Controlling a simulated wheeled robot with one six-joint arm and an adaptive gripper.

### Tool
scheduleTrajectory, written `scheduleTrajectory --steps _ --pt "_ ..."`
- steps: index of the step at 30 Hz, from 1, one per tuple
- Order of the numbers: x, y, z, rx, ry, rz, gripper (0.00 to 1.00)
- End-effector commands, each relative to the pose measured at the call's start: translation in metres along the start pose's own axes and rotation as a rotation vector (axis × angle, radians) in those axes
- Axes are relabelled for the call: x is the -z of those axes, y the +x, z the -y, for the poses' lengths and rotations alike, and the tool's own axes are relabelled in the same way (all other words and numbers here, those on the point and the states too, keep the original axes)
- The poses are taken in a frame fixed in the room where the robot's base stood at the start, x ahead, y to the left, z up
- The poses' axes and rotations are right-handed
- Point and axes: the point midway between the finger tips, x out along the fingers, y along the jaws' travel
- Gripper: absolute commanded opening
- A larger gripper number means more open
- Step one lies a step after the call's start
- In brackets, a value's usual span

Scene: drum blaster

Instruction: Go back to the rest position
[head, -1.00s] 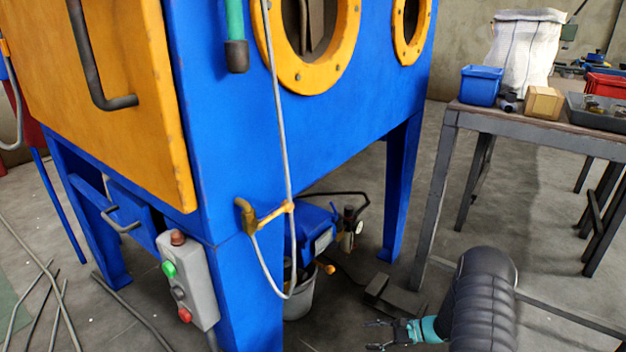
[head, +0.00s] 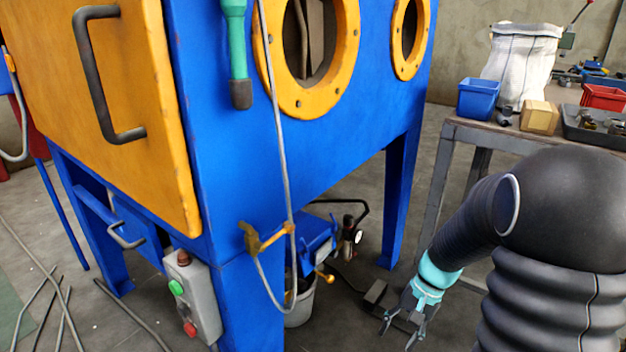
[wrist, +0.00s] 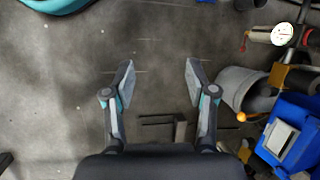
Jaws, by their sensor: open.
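My gripper (head: 403,330) is at the lower right of the head view, at the end of my black-sleeved arm with a teal wrist. It points down toward the floor, in front of the blue cabinet and left of the workbench. In the wrist view my gripper (wrist: 158,85) has its two fingers spread apart, with only bare grey floor between the tips. It is open and holds nothing.
The blue blasting cabinet (head: 330,140) with its orange door (head: 110,90) fills the left and middle. A grey bucket (head: 300,302) and blue machine (head: 318,238) stand beneath it. A workbench (head: 470,130) with a blue bin (head: 481,98) stands at right.

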Motion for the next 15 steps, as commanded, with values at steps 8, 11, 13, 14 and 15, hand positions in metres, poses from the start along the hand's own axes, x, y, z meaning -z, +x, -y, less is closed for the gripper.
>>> scheduleTrajectory --steps 8,11,13,14,15 --pt "-0.060 -0.062 -0.005 -0.127 -0.175 -0.177 0.56" --pt "-0.080 -0.081 -0.007 -0.165 -0.233 -0.240 0.56" --pt "-0.093 -0.093 -0.009 -0.187 -0.271 -0.286 0.56" --pt "-0.099 -0.099 -0.009 -0.196 -0.287 -0.305 0.56" --pt "-0.107 -0.105 -0.010 -0.207 -0.308 -0.330 0.56"
